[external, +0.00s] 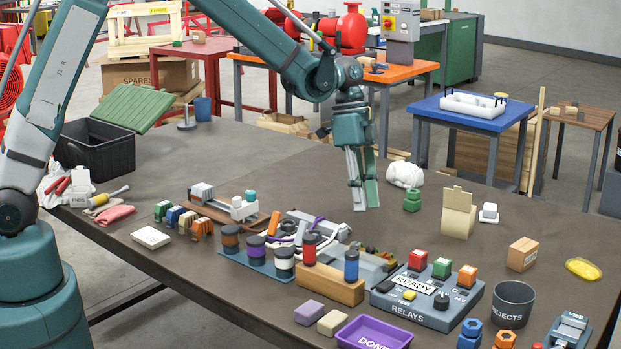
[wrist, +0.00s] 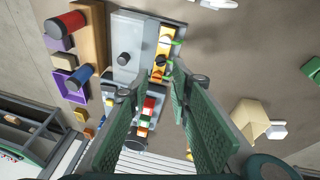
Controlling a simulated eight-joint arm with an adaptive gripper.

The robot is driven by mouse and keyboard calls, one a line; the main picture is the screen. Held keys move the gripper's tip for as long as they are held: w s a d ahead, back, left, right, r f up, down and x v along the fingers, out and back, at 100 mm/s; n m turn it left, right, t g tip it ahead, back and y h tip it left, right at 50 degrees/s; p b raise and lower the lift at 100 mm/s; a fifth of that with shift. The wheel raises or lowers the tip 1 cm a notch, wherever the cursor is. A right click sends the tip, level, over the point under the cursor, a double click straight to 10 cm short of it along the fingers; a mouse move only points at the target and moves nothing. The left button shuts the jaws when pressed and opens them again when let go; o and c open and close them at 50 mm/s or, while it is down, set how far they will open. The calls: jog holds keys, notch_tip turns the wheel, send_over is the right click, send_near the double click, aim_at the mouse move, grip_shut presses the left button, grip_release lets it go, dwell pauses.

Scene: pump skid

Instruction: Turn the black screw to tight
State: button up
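A grey unit (wrist: 135,30) with a round black knob (wrist: 124,59) lies ahead of my fingers in the wrist view. Beside it runs a yellow-orange strip (wrist: 165,45) with a small dark round head (wrist: 160,60), which may be the black screw; I cannot tell for certain. In the external view this area is partly hidden behind the wooden block.
The wooden block (external: 330,284) carries red (external: 309,250) and blue (external: 351,266) black-capped cylinders. A relay panel (external: 428,314) with buttons, a rejects cup (external: 513,303) and a purple tray (external: 374,333) stand near the front. A beige holder (external: 457,220) stands right of my gripper.

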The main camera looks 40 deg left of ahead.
jog(key=shift+w+a+r+m+h+b, duration=0.15)
jog(key=shift+a+r+m, duration=0.1)
jog(key=shift+m, duration=0.75)
jog(key=shift+w+a+r+m+h+b, duration=0.1)
jog(key=shift+a+r+m+h, duration=0.1)
jog(key=shift+m, duration=0.8)
jog(key=shift+w+a+r+m+h+b, duration=0.15)
jog(key=shift+a+r+m, duration=0.1)
jog(key=shift+m, duration=0.75)
jog(key=shift+s, duration=0.1)
jog(key=n+t+y+p, duration=0.1)
jog(key=n+y+p, duration=0.3)
jog(key=n, duration=1.8)
send_over(371, 250)
notch_tip(371, 250, down, 3)
jog(key=shift+f, duration=0.2)
jog(key=shift+f, duration=0.15)
jog(key=shift+f+b, duration=0.3)
jog(key=shift+f, duration=3.5)
